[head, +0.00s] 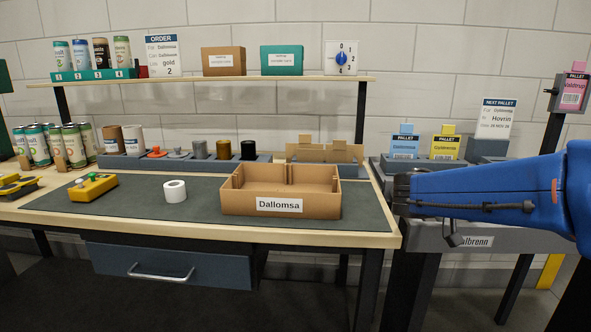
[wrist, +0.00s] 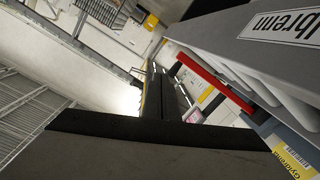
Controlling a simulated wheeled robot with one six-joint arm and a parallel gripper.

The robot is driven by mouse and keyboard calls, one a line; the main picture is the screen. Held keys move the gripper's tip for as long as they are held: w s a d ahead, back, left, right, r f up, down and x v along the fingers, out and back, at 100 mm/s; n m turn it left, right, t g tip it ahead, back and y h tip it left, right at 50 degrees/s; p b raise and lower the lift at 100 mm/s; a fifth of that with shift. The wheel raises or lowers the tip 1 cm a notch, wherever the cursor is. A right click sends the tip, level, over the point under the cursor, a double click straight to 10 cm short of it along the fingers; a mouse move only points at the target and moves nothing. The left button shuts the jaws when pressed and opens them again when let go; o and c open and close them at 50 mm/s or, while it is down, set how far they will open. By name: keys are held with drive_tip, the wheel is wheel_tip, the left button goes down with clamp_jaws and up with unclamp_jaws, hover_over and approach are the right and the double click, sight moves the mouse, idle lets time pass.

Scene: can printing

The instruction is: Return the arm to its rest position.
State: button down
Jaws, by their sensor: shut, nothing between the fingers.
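My blue arm (head: 480,192) reaches in from the right edge of the head view, roughly level, in front of the grey pallet station. My gripper (head: 401,192) is at the dark left end of the arm, just right of the worktable's right edge. It is shut and holds nothing. Its fingers are hard to make out in the head view. In the wrist view a large dark shape fills the bottom, and the view is strongly tilted.
An open cardboard box (head: 280,205) labelled Dallomsa and a white roll (head: 175,191) stand on the dark mat (head: 125,210). The grey tray (head: 440,240) labelled "albrenn" is partly behind my arm; it also shows close at the wrist view's upper right (wrist: 275,50). Blue (head: 404,146) and yellow (head: 445,147) pallet boxes stand behind.

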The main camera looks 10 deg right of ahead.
drive_tip(key=s+a+f+n+t+y, duration=0.1)
drive_tip(key=s+a+f+n+y, duration=0.25)
drive_tip(key=f, duration=0.35)
drive_tip(key=s+a+f+n+t+y, duration=0.25)
drive_tip(key=a+f+n+y, duration=0.2)
drive_tip(key=f, duration=0.35)
drive_tip(key=a+f+n+t+y, duration=0.2)
drive_tip(key=a+f+n+y, duration=0.1)
drive_tip(key=a, duration=0.6)
drive_tip(key=s+a+f+n+t+y, duration=0.1)
drive_tip(key=a+y, duration=0.4)
drive_tip(key=a, duration=0.5)
wheel_tip(320, 180, down, 2)
drive_tip(key=n+t, duration=0.1)
drive_tip(key=n, duration=0.1)
drive_tip(key=shift+a+n+y, duration=0.2)
drive_tip(key=shift+n+y, duration=0.2)
drive_tip(key=shift+t, duration=0.25)
